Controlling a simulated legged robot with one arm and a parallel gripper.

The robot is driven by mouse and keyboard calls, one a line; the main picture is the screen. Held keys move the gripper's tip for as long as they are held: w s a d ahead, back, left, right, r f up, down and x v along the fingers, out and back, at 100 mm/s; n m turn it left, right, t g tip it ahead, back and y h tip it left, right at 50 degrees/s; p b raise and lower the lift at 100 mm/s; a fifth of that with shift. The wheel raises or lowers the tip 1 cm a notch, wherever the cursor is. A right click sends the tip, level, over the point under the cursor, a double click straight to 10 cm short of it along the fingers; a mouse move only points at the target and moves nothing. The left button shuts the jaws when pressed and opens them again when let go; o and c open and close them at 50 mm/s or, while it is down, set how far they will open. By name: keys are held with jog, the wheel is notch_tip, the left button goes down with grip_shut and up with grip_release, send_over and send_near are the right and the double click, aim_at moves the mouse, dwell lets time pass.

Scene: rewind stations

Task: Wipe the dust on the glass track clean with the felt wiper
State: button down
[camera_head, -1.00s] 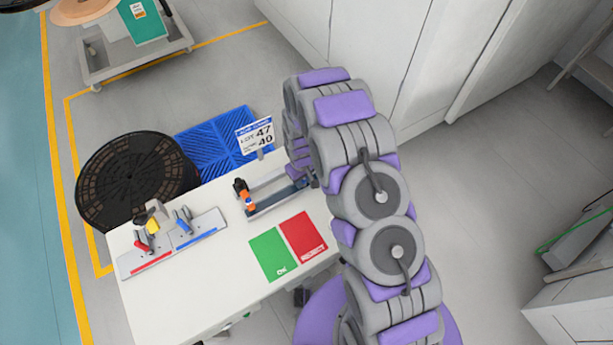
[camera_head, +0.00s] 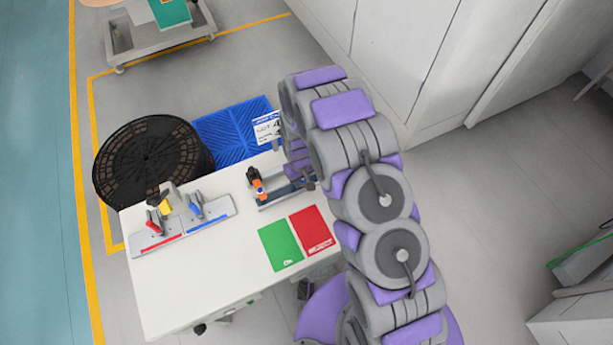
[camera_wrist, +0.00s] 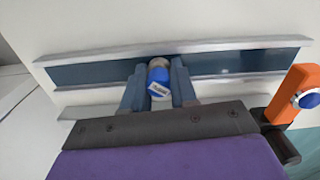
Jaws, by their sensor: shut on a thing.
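The glass track is a dark blue-grey strip between two pale rails; in the wrist view (camera_wrist: 235,63) it crosses the picture from left to right. In the head view the track (camera_head: 280,194) lies on the white table, its right part hidden behind my arm. My gripper (camera_wrist: 158,80) is shut on the felt wiper (camera_wrist: 160,75), a blue body with a white label and a beige end. The wiper is over the strip; I cannot tell whether it touches the glass. I cannot make out any dust.
An orange and black fitting (camera_head: 257,185) stands at the track's left end. Green (camera_head: 280,245) and red (camera_head: 311,230) mats lie in front. A plate with red and blue handled clamps (camera_head: 183,229) is at left. A black reel (camera_head: 150,160) stands beyond the table.

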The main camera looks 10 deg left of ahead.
aim_at(281, 192)
jog(key=shift+s+a, duration=0.65)
jog(key=shift+a, duration=0.4)
jog(key=shift+s+a, duration=0.6)
jog(key=shift+a, duration=0.5)
jog(key=shift+s+a, duration=0.65)
jog(key=shift+a, duration=0.4)
jog(key=shift+d+r+p, duration=0.1)
jog(key=shift+r+p, duration=0.6)
jog(key=shift+r, duration=2.35)
jog(key=shift+w, duration=0.1)
notch_tip(281, 192, up, 3)
jog(key=shift+p, duration=0.3)
jog(key=shift+f, duration=0.1)
